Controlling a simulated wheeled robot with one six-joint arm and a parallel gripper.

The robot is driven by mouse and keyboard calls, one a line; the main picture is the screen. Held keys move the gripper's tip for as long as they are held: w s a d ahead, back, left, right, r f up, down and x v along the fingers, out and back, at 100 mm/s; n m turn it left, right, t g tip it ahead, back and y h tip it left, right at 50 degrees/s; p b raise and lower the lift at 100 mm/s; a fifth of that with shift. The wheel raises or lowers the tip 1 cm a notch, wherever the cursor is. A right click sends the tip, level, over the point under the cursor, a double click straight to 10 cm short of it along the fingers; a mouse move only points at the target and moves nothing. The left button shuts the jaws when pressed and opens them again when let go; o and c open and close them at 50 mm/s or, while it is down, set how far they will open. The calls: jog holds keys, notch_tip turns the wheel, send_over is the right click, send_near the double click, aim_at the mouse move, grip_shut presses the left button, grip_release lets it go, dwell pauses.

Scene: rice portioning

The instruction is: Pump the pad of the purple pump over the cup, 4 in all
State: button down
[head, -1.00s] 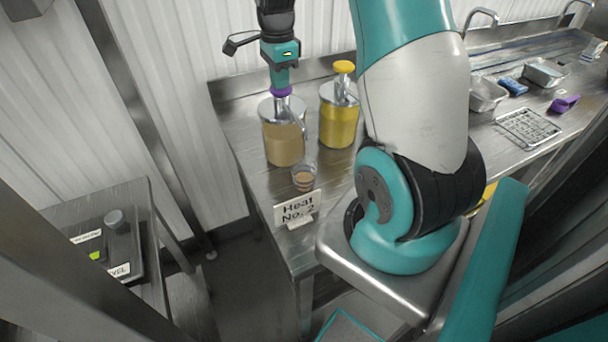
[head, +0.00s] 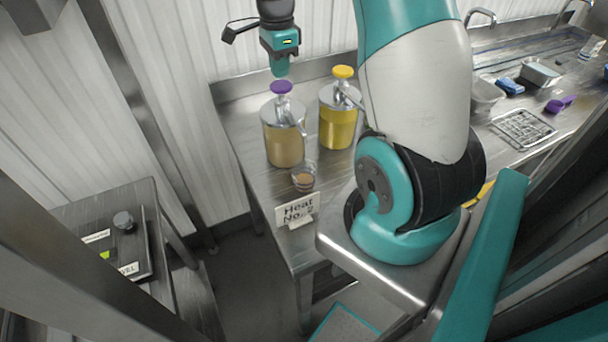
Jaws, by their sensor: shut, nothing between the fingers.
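The purple pump (head: 283,140) is a clear jar of tan sauce with a metal lid and spout on the steel counter. Its purple pad (head: 281,87) stands raised on top. My gripper (head: 280,73) is shut and empty, pointing down just above the purple pad; a small gap seems to separate them. The clear cup (head: 304,177) stands in front of the jar, below the spout, with some brown sauce in it.
A yellow pump (head: 338,122) with yellow sauce stands close to the right. A "Heat No. 2" sign (head: 297,211) is at the counter's front edge. Metal pans (head: 541,73), a wire rack (head: 523,129) and a purple scoop (head: 560,104) lie farther right.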

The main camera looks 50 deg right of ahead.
aim_at(281, 85)
jog(key=shift+f, duration=0.15)
dwell(0.3)
jog(key=shift+f+b, duration=1.5)
jog(key=shift+f, duration=0.75)
jog(key=shift+r, duration=0.1)
jog(key=shift+r+p, duration=2.05)
jog(key=shift+r, duration=0.3)
jog(key=shift+f, duration=0.25)
